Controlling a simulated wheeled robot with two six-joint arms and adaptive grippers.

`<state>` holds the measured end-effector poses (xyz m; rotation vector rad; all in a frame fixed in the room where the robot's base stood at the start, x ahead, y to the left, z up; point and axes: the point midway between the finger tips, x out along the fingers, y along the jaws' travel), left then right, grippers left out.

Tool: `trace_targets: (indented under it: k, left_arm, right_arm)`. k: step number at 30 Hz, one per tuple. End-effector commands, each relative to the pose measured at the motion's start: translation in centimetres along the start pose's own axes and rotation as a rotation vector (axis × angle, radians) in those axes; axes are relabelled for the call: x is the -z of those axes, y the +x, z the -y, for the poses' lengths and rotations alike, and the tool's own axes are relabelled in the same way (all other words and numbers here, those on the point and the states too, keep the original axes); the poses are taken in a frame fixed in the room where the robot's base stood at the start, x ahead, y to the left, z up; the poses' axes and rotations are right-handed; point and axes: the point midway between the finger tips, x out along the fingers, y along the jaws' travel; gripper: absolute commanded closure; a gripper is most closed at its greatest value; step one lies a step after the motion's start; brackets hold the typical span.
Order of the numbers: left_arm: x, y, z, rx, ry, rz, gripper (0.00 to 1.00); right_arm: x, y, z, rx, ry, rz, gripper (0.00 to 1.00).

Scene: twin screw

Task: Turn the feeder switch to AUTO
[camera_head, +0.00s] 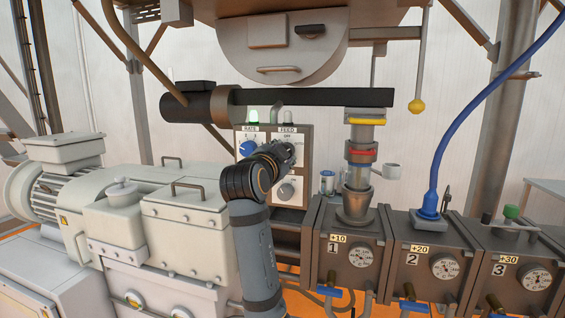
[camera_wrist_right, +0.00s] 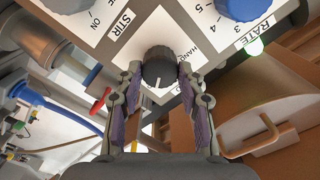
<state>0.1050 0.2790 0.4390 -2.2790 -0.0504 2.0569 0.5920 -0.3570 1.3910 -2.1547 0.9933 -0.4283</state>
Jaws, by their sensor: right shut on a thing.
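The feeder switch is a dark round knob (camera_wrist_right: 158,66) with a white pointer mark, on a white plate in the right wrist view. The lettering HAND shows beside it; AUTO is not readable. My right gripper (camera_wrist_right: 158,78) is shut on the knob, one finger on each side. The pointer mark faces the gripper's side of the knob, toward the bottom of that view. In the head view my right gripper (camera_head: 288,154) reaches the FEED plate (camera_head: 287,130) of the control panel and covers the switch. My left gripper is not in view.
A blue RATE knob (camera_head: 247,148) sits just left of the switch, and a grey knob (camera_head: 286,191) sits below. A dark horizontal barrel (camera_head: 310,97) runs above the panel. Several numbered feeder boxes (camera_head: 345,262) stand to the right, and cream machine housings (camera_head: 185,225) to the left.

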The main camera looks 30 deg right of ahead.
Motion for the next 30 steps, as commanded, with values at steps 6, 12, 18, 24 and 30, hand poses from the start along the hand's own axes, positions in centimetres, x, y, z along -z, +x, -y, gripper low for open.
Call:
trace_targets:
  k: [6,12,18,24,30]
  left_arm:
    - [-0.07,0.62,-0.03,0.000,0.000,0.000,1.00]
    - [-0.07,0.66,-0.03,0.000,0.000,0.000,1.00]
    - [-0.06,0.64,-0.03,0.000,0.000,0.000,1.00]
    - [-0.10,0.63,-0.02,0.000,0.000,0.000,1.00]
    - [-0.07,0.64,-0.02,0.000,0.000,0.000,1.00]
  right_arm:
    - [-0.19,0.04,-0.04,0.000,0.045,0.003,0.93]
    - [-0.11,0.04,0.04,0.001,0.058,0.003,0.93]
    - [-0.08,0.04,0.07,0.002,0.058,0.002,0.93]
    - [-0.04,0.03,0.08,0.002,0.058,0.001,0.44]
    - [-0.01,0.01,0.07,0.001,0.057,0.001,0.39]
